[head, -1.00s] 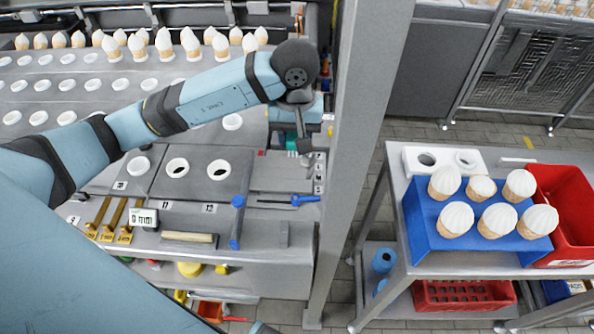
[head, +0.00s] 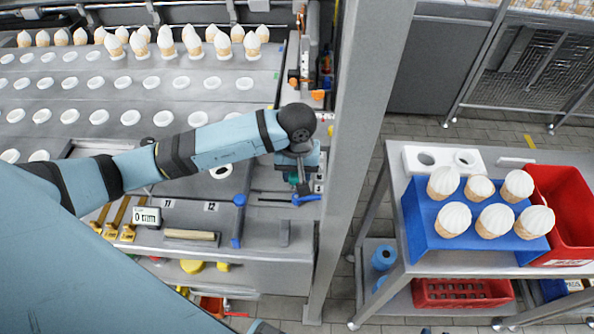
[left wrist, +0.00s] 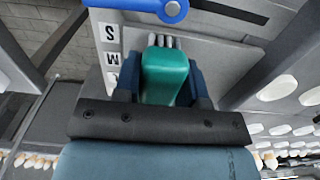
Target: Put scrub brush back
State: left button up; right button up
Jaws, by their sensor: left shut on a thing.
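My left gripper (head: 300,182) is over the right end of the grey work counter. It is shut on the green scrub brush (left wrist: 165,75), which sits between the two dark blue fingers in the left wrist view. Grey bristle tips show past the brush's far end. In the head view my own wrist mostly hides the brush. Whether it touches the counter I cannot tell. A lettered white label strip (left wrist: 110,50) runs beside the gripper. My right gripper is not in view.
A blue-handled tool (head: 306,199) lies close to the gripper; another blue tool (head: 238,222) and a wooden-handled tool (head: 191,236) lie nearer. A grey post (head: 350,150) stands just right. A cart with a blue cone stand (head: 425,235) and red bin (head: 565,230) is beyond.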

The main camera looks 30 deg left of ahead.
pick_arm(q)
jog(key=shift+f+b, duration=0.25)
jog(key=shift+b, duration=0.05)
jog(key=o, duration=0.9)
jog(key=shift+r, duration=0.1)
jog(key=shift+r, duration=0.1)
jog(key=shift+r+p, duration=0.25)
jog(key=shift+p, duration=0.25)
notch_tip(320, 180, up, 12)
jog(key=shift+f+b, duration=0.15)
jog(key=shift+b, duration=1)
